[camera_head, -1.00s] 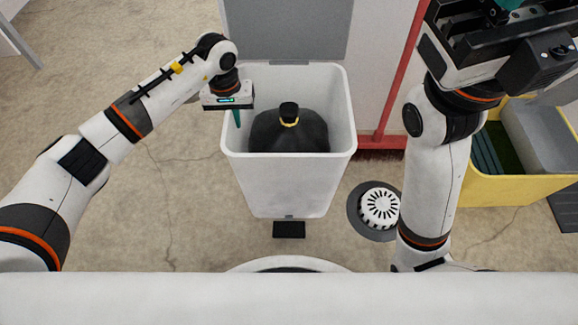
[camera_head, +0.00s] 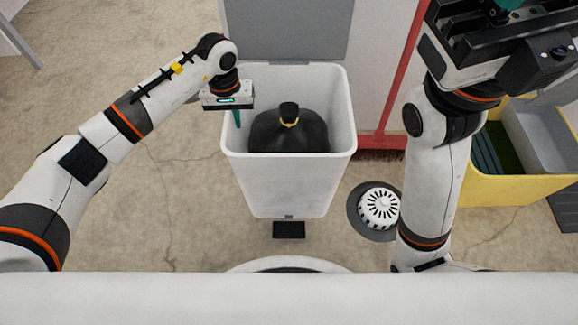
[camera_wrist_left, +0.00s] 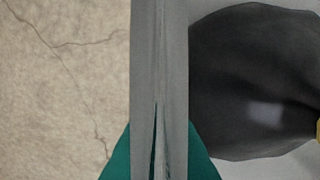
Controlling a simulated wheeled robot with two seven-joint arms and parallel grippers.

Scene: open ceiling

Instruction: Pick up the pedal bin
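The pedal bin (camera_head: 285,188) is a tall white bin standing upright on the floor, with its grey lid (camera_head: 285,30) open at the back. A black pedal (camera_head: 289,229) is at its front foot. A tied black bag (camera_head: 290,130) sits inside. My left gripper (camera_head: 232,118) is at the bin's left rim. In the left wrist view, the teal fingers of this gripper (camera_wrist_left: 160,155) lie against both sides of the bin wall (camera_wrist_left: 159,60), so it appears shut on it. My right gripper (camera_head: 510,6) is at the top right, mostly cut off; its fingers' opening is unclear.
A red broom (camera_head: 381,141) leans behind the bin at right. A round floor drain (camera_head: 379,208) lies right of the bin. A yellow bin (camera_head: 515,188) with a grey insert stands farther right. The concrete floor at left is clear.

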